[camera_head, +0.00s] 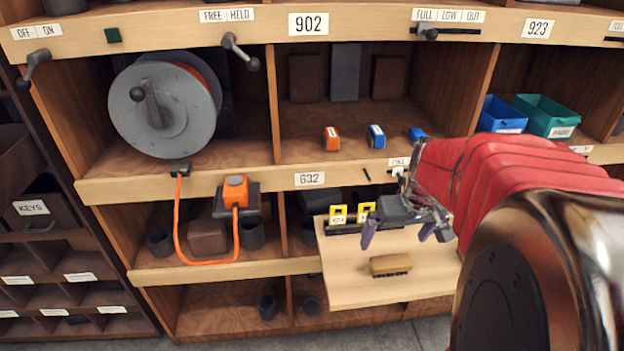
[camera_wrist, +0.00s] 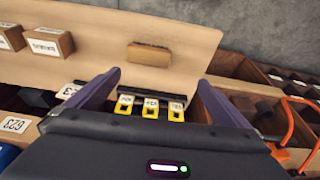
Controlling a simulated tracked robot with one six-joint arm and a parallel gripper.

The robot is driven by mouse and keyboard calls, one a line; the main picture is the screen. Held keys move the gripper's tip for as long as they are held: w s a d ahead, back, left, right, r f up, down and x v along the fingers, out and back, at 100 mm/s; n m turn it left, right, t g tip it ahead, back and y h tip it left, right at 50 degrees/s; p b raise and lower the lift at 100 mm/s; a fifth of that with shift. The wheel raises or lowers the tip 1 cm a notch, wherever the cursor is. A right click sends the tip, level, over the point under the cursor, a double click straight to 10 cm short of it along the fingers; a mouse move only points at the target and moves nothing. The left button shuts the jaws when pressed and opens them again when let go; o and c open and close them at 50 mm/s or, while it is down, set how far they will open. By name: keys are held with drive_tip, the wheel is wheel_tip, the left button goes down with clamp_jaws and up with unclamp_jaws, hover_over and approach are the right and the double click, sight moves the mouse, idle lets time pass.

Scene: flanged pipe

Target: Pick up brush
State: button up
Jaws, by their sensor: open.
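The brush (camera_head: 390,264) lies on the pull-out wooden board (camera_head: 345,288), with a tan block on top and dark bristles along its lower edge. It also shows in the wrist view (camera_wrist: 149,55), near the top middle on the board. My gripper (camera_head: 404,236) is open and empty, above the board and apart from the brush. In the wrist view its purple fingers (camera_wrist: 158,92) stand wide apart, with the brush beyond their tips. Nothing hides the brush in either view.
Yellow tags (camera_head: 338,214) stand at the back of the board, and show between my fingers in the wrist view (camera_wrist: 150,108). Boxes (camera_wrist: 50,40) sit at the wrist view's upper left. An orange cable (camera_head: 178,225) hangs left of the board. Board around the brush is clear.

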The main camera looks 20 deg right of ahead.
sight(392, 260)
drive_tip(key=d, duration=0.1)
drive_tip(key=d+f, duration=0.1)
drive_tip(key=d, duration=0.1)
drive_tip(key=shift+s+f, duration=0.15)
drive_tip(key=shift+s, duration=0.1)
drive_tip(key=shift+f, duration=0.15)
drive_tip(key=shift+x, duration=4.2)
drive_tip(key=shift+x, duration=2.6)
drive_tip(key=shift+w, duration=0.1)
drive_tip(key=shift+c, duration=0.5)
drive_tip(key=c, duration=1.1)
drive_tip(key=shift+o, duration=0.2)
